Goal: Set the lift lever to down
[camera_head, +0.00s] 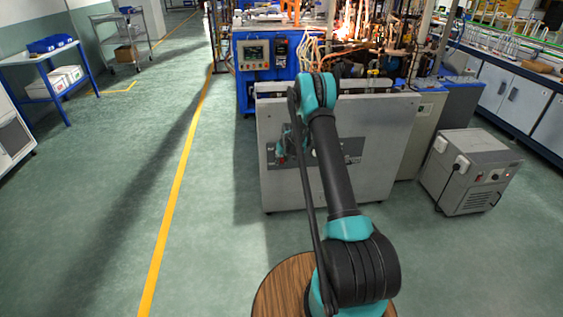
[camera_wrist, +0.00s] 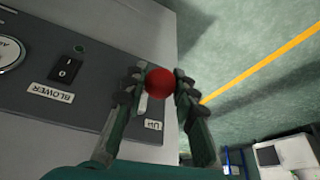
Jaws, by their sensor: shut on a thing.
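The lift lever shows in the wrist view as a round red knob (camera_wrist: 159,81). A small label reading UP (camera_wrist: 153,125) sits on the dark panel (camera_wrist: 92,103) near it. My gripper (camera_wrist: 158,87) has its two dark fingers on either side of the knob, closed on it. The lever's shaft is mostly hidden behind the fingers, and I cannot tell its exact setting. In the head view the panel (camera_head: 353,147) is on the front of a grey cabinet (camera_head: 290,190); my arm covers the lever there.
A black rocker switch (camera_wrist: 66,69) labelled BLOWER is on the same panel. A grey wheeled box (camera_head: 468,172) stands right of the cabinet. A blue machine with a control screen (camera_head: 254,54) is behind. Open green floor with a yellow line (camera_head: 181,170) lies to the left.

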